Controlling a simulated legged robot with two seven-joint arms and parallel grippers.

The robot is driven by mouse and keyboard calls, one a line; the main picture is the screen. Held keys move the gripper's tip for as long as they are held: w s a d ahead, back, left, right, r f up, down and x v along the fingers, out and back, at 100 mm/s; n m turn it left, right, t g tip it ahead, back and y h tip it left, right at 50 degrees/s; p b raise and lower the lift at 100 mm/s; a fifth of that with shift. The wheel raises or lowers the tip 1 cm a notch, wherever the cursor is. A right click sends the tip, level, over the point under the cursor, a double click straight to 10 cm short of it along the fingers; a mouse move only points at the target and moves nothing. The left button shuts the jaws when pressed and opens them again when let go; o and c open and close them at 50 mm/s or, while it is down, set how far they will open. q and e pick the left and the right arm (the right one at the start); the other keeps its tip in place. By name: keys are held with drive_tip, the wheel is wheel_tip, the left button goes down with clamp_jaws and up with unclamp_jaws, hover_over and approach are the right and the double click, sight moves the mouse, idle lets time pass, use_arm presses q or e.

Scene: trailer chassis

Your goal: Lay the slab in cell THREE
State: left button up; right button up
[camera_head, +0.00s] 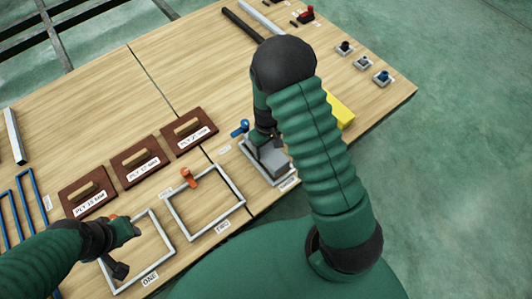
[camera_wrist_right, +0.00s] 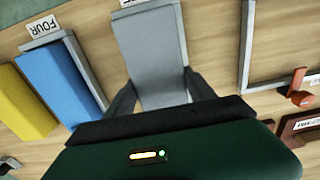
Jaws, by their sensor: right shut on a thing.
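My right gripper (camera_head: 268,138) is shut on a grey slab (camera_head: 270,158). In the right wrist view the slab (camera_wrist_right: 155,58) lies between its two fingers (camera_wrist_right: 157,95). Cell TWO (camera_head: 212,221) and cell ONE (camera_head: 134,284) are metal frames to the left. My left gripper (camera_head: 122,248) hangs over cell ONE; its jaws are unclear.
Orange (camera_head: 189,177) and blue (camera_head: 240,128) clamps stand at the frames. Several brown handled plates (camera_head: 136,160) lie behind. The board's middle back (camera_head: 190,70) is clear.

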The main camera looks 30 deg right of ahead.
sight(267, 152)
wheel_tip(267, 152, down, 4)
drive_tip(key=shift+r+b, duration=0.1)
drive_tip(key=shift+b, duration=0.9)
drive_tip(key=shift+r, duration=0.2)
drive_tip(key=shift+f, duration=0.1)
drive_tip(key=o, duration=1.3)
drive_tip(key=shift+c, duration=0.2)
drive_tip(key=shift+o, duration=0.8)
wheel_tip(267, 152, up, 12)
drive_tip(key=p, duration=0.5)
drive_tip(key=shift+p, duration=0.3)
drive_tip(key=s+a+r+m+t, duration=0.1)
drive_tip(key=s+a+r+t, duration=0.1)
drive_tip(key=s+a+r, duration=0.5)
wheel_tip(267, 152, up, 4)
drive_tip(key=shift+s+a+r+t, duration=0.1)
drive_tip(key=shift+s+a+t, duration=0.2)
drive_tip(key=shift+s, duration=0.8)
